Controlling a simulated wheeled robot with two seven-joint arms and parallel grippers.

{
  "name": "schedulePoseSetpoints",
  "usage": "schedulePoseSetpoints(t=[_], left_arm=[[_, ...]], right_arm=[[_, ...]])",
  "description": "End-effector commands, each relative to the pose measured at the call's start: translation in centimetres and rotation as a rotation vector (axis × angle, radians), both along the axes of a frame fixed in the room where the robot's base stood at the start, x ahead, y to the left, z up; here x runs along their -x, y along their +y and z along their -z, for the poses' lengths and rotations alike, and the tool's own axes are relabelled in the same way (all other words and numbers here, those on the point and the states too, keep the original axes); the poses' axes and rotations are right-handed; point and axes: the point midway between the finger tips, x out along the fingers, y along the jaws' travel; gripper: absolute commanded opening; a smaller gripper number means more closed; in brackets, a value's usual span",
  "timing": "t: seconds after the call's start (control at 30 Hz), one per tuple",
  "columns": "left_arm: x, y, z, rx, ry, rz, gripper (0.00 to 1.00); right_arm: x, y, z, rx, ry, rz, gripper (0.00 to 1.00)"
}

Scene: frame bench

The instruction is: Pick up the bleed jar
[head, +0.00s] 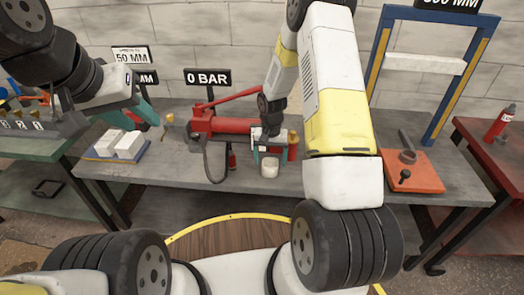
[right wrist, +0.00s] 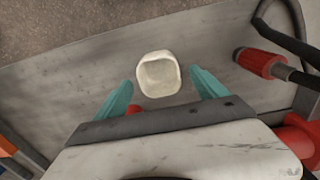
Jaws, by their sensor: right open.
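The bleed jar, a small whitish open-topped cup (head: 269,168), stands upright on the grey bench near its front edge. It also shows in the right wrist view (right wrist: 158,75), between and slightly beyond my teal fingertips. My right gripper (head: 270,148) is open just above and behind the jar in the head view, with one finger on each side in the wrist view and no visible contact. My left gripper (head: 138,118) is at the left, above the bench's left end, with its teal fingers apart and nothing seen between them.
A red hand pump (head: 225,124) with a black hose stands left of the jar, before a 0 BAR sign (head: 207,77). White blocks (head: 120,144) lie on a blue tray at left. A blue press frame (head: 450,95) and orange plate (head: 411,172) stand at right. Bench between is clear.

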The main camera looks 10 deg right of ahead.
Motion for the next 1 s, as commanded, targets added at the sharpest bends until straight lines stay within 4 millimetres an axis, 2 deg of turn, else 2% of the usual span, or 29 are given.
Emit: schedulePoseSetpoints(t=[0.1,0.23,0.53,0.87,1.0], left_arm=[[0.0,0.0,0.0,0.0,0.0,0.0,0.36],[0.0,0.0,0.0,0.0,0.0,0.0,0.36],[0.0,0.0,0.0,0.0,0.0,0.0,0.36],[0.0,0.0,0.0,0.0,0.0,0.0,0.36],[0.0,0.0,0.0,0.0,0.0,0.0,0.36]], right_arm=[[0.5,0.1,2.1,0.001,0.005,-0.002,0.82],[0.4,0.1,3.5,0.0,0.003,0.0,0.82],[0.3,0.1,3.9,0.0,0.0,-0.001,0.82],[0.3,0.1,3.9,0.0,0.001,-0.001,0.17],[0.3,0.1,3.9,0.0,0.001,-0.001,0.14]])
